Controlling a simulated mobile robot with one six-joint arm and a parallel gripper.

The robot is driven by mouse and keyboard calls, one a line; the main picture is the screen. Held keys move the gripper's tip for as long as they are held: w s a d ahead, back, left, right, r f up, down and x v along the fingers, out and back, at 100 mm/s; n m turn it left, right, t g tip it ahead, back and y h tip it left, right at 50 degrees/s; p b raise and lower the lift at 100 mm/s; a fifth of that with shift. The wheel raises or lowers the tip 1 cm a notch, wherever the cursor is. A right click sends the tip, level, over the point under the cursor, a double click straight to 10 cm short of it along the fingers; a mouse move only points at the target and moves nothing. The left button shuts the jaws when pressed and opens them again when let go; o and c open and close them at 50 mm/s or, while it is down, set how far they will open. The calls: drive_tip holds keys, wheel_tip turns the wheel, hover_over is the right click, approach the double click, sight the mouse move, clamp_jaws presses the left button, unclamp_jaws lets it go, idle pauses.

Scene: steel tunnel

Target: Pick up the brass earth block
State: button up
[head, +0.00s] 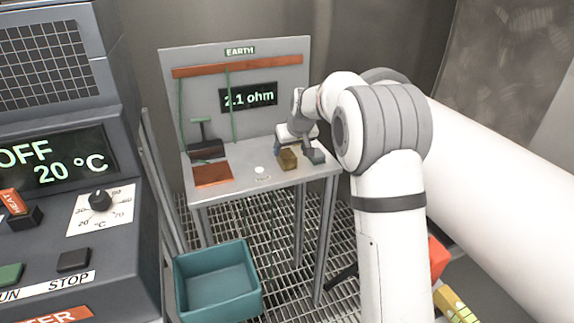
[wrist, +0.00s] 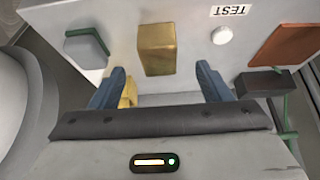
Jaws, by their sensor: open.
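The brass earth block (head: 288,159) stands on the grey bench under the EARTH panel, near its right end. In the wrist view the brass block (wrist: 157,48) lies ahead of my gripper (wrist: 161,76), roughly midway between the two blue fingers. The fingers are spread wide apart and nothing is held between them. In the head view my gripper (head: 281,147) is beside the block and partly hidden by my wrist. Whether the fingertips reach down alongside the block is hard to tell.
A grey block (wrist: 87,46) sits beside the brass one. A white TEST button (wrist: 221,35), a copper plate (wrist: 285,45) and a dark block with a green handle (head: 207,150) are on the bench. A teal bin (head: 217,282) stands on the grating below. A control console (head: 60,170) is at left.

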sight(287, 154)
drive_tip(key=x, duration=0.4)
drive_tip(key=p+x, duration=0.1)
drive_tip(key=x, duration=0.3)
drive_tip(key=shift+w+r, duration=0.25)
drive_tip(key=shift+w, duration=0.05)
drive_tip(key=c, duration=1.3)
drive_tip(key=shift+r, duration=0.1)
drive_tip(key=shift+c, duration=0.4)
